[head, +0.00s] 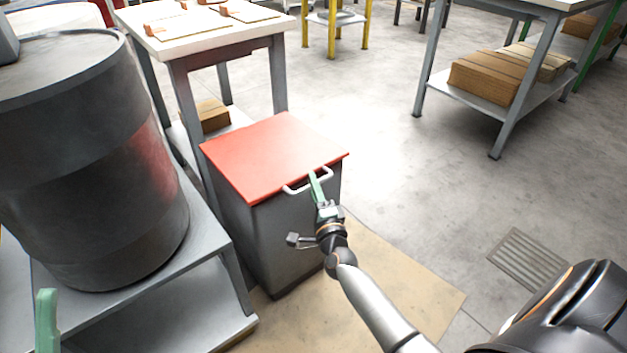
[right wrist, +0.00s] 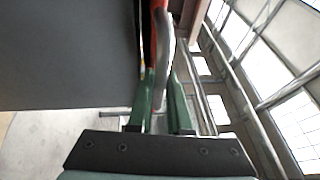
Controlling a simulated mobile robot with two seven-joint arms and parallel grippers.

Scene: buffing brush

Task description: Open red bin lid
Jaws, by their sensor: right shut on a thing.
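The red bin lid (head: 272,155) lies flat on top of the dark grey bin (head: 275,240) in the middle of the head view. A pale curved handle (head: 294,190) sticks out from the lid's front edge. My right gripper (head: 315,180) is at this handle, with its green fingers shut on it. In the right wrist view the handle (right wrist: 166,65) passes between the two green fingers (right wrist: 161,90), beside the dark bin wall. Only one green finger of my left gripper (head: 46,318) shows, at the lower left of the head view, away from the bin.
A large dark drum (head: 90,160) stands on a grey metal stand (head: 215,240) left of the bin. A white-topped table (head: 215,30) stands behind the bin. A shelf unit (head: 470,95) with cardboard boxes (head: 490,80) is at the back right.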

